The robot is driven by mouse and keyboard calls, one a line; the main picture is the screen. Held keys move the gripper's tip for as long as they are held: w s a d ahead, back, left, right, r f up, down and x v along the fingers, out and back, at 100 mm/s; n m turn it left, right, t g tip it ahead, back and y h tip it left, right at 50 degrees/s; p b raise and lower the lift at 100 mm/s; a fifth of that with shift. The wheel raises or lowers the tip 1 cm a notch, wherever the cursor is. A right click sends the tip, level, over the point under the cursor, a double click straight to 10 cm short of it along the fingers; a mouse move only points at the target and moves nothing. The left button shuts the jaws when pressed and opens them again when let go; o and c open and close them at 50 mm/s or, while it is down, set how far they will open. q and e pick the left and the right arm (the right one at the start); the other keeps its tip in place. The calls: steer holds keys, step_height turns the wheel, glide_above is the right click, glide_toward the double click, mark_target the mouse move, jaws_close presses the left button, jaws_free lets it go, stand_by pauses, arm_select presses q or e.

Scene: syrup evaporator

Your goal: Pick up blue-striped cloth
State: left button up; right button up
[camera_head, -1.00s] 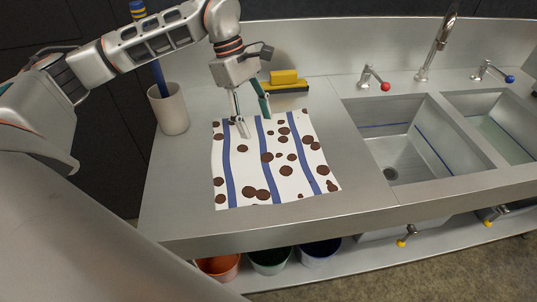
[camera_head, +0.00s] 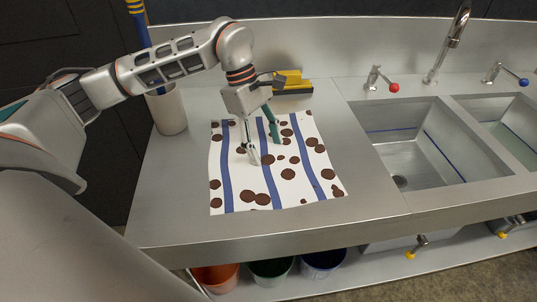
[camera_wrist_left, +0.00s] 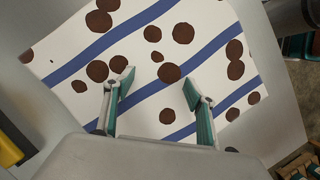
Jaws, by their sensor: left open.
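The blue-striped cloth (camera_head: 307,180) lies flat on the steel counter, white with blue stripes and several brown round spots. It also fills much of the left wrist view (camera_wrist_left: 140,60). My left gripper (camera_head: 266,152) is open, fingers pointing down over the upper middle of the cloth. In the left wrist view its two fingertips (camera_wrist_left: 158,84) are spread apart with cloth visible between them. I cannot tell whether the fingertips touch the cloth. My right gripper is not in view.
A yellow sponge on a dark holder (camera_head: 293,85) sits behind the cloth. A sink (camera_head: 420,145) with a red-knobbed tap (camera_head: 394,88) is to the right. Buckets (camera_head: 270,270) stand below the counter's front edge.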

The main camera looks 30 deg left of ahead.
arm_select(q)
steer(key=shift+c, duration=0.5)
steer(key=shift+f, duration=0.15)
jaws_close()
stand_by(0.9)
step_height(320, 180, up, 30)
steer(key=p, duration=1.1)
